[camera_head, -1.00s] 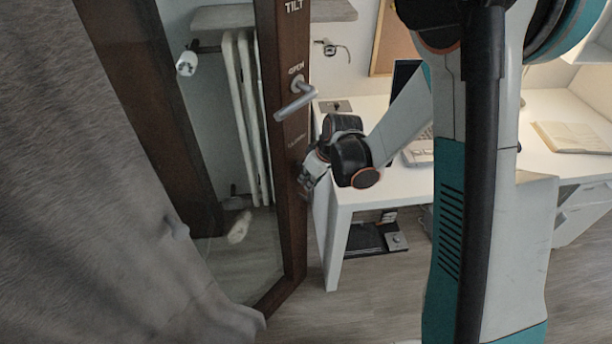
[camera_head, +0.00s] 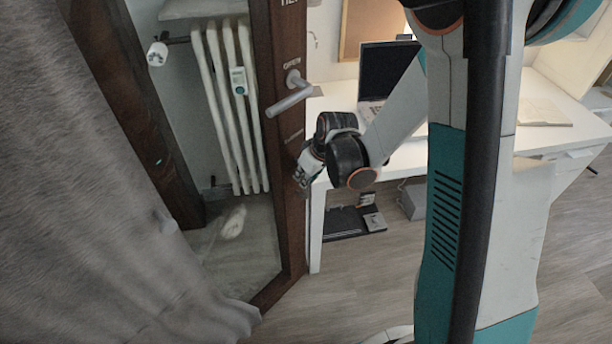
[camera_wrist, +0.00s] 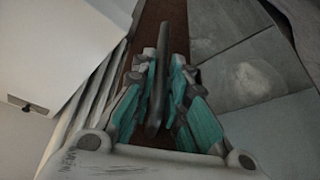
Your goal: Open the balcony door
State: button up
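The brown-framed glass door (camera_head: 290,235) stands ajar, at an angle to the dark frame (camera_head: 150,110) on the left. Its silver lever handle (camera_head: 290,98) points down to the left in the head view. My gripper (camera_head: 303,182) is at the door's free edge, below that handle. In the wrist view, my gripper (camera_wrist: 163,60) has its teal-padded fingers apart, on either side of a long dark bar (camera_wrist: 161,70). Narrow gaps show beside the bar; contact is unclear. I cannot tell whether the bar is a handle or the door's edge.
A grey curtain (camera_head: 90,210) fills the left. A white radiator (camera_head: 222,110) shows behind the door. A white desk (camera_head: 545,105) with a laptop (camera_head: 385,75) stands close to the door's right. Open floor (camera_head: 350,285) lies in front of the desk.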

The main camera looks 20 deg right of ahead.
jog(key=shift+o, duration=1.1)
jog(key=shift+s+r, duration=0.1)
jog(key=v, duration=1.2)
